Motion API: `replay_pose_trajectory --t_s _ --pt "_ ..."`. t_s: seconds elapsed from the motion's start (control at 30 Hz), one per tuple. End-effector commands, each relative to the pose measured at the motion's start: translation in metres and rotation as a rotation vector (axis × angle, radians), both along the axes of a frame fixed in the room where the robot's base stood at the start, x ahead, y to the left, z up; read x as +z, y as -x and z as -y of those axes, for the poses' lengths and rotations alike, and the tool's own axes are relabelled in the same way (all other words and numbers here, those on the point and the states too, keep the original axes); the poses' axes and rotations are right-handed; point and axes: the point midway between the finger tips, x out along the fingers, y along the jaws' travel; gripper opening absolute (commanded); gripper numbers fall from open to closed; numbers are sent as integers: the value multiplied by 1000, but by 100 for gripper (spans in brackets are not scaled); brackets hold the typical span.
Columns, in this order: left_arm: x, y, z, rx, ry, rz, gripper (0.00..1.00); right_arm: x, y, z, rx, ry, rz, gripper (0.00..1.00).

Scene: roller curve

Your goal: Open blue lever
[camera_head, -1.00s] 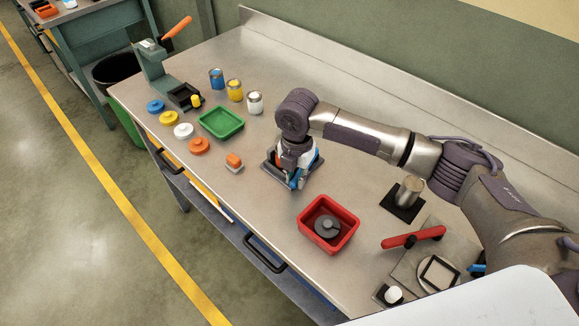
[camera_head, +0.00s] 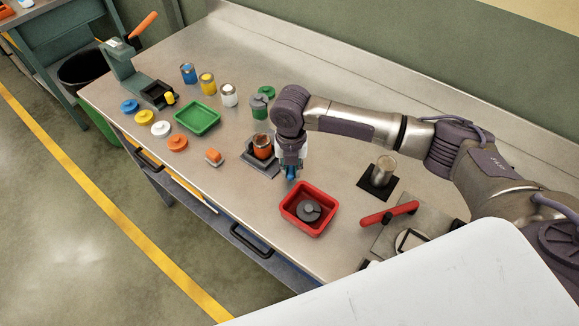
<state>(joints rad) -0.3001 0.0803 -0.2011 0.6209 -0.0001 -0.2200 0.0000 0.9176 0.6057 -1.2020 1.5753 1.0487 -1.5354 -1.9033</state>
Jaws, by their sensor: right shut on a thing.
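A dark fixture (camera_head: 257,165) stands on the bench with an orange-red can (camera_head: 262,146) in it. A blue part (camera_head: 291,173), which looks like the blue lever, shows just right of the fixture at the tip of my right gripper (camera_head: 291,167). The right gripper points down and is shut on this blue part. Its fingers are small and mostly hidden by the wrist, so the exact grip and where the lever joins the fixture cannot be seen. My left gripper is not in view.
A red tray (camera_head: 328,228) with a grey disc is just in front of the gripper. A green tray (camera_head: 215,116), coloured discs and small cans stand to the left. A red-handled press (camera_head: 390,213) and a metal cylinder (camera_head: 384,165) are to the right.

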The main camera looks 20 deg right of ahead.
Motion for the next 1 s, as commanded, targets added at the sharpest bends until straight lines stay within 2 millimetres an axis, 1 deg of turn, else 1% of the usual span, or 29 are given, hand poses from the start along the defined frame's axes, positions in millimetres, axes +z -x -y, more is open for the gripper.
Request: replay_pose_trajectory --t_s 0.13,0.17,0.3,0.57,0.67,0.77,0.87,1.0 --pt "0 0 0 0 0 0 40 1 -1 1 3 4 2 0" --pt "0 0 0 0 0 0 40 1 -1 1 3 4 2 22" --pt "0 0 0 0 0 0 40 0 -1 1 2 4 2 45" --pt "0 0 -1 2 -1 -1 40 0 0 1 1 3 1 46" --pt "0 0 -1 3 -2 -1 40 4 -1 1 1 2 2 46" --pt "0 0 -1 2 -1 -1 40 15 -1 0 2 0 4 46" --pt "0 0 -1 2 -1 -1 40 34 -2 1 2 1 6 46" --pt "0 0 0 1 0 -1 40 65 -1 1 1 1 5 46"
